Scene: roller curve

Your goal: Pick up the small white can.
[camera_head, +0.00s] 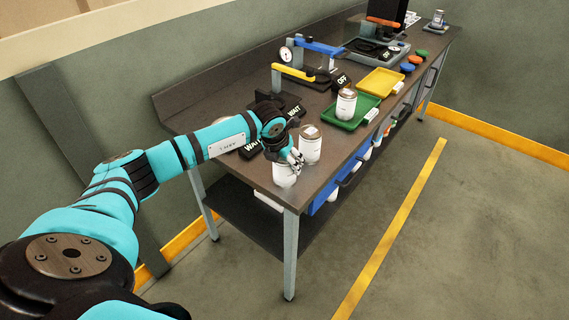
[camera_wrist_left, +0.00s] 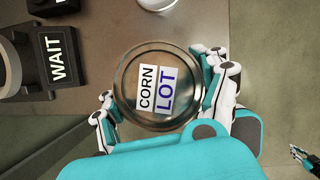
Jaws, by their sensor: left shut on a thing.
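My left gripper (camera_head: 288,158) is shut on a small white can (camera_head: 284,176) near the front corner of the table. The fingers cover its upper part in the head view. In the left wrist view the can's round lid (camera_wrist_left: 130,80), with a label reading CORN LOT, sits between the fingers of my left gripper (camera_wrist_left: 158,92). I cannot tell whether its base touches the table. A second white can (camera_head: 310,147) stands upright just beside the gripper. A third white can (camera_head: 346,106) stands in the green tray. Part of my right gripper (camera_wrist_left: 302,156) shows small at the lower right.
The long dark table (camera_head: 335,180) runs away to the back right. Black blocks marked WAIT (camera_head: 250,148) stand behind the gripper. The green tray (camera_head: 330,119) and yellow tray (camera_head: 381,81) lie farther along. Blue bins (camera_head: 322,199) hang under the front edge. Floor in front is clear.

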